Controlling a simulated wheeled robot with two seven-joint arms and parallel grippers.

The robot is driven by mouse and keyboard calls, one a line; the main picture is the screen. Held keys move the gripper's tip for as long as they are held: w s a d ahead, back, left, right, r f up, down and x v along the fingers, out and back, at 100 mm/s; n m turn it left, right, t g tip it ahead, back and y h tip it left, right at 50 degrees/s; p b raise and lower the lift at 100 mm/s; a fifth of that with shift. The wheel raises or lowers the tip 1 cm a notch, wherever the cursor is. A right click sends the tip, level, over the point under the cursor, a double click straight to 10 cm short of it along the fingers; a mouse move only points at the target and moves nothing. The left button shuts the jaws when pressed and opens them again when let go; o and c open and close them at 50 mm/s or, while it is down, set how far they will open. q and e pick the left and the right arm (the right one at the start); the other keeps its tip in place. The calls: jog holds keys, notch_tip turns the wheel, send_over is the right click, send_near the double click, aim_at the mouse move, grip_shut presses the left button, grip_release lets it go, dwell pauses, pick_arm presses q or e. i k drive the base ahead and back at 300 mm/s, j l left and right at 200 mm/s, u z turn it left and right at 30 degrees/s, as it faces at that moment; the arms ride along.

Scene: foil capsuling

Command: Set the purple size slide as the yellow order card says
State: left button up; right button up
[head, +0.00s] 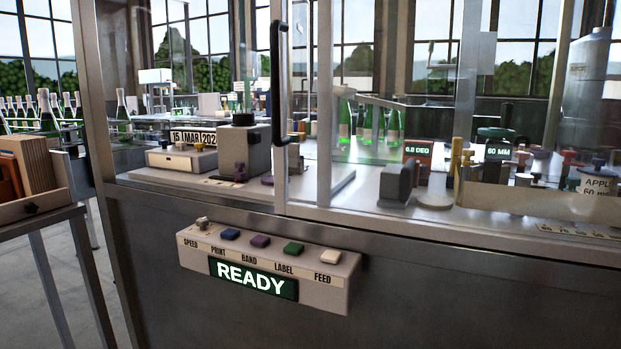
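Neither of my grippers is in view. A small dark purple knob (240,173) sits on the machine deck behind the glass, at the foot of a grey block with a black top (243,148). I cannot tell whether it is the size slide. No card that is clearly yellow shows. A green-lit display (499,150) reads 60 MM.
A glass guard with a black vertical handle (279,80) stands before the deck. The front button panel (268,265) has a purple BAND button (261,241) and a READY display (253,279). A wooden crate (30,185) stands at left. Green bottles (367,125) stand behind.

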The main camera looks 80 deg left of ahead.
aim_at(241, 175)
jog(key=u, duration=3.35)
jog(key=j+u, duration=0.2)
jog(key=k+l, duration=0.05)
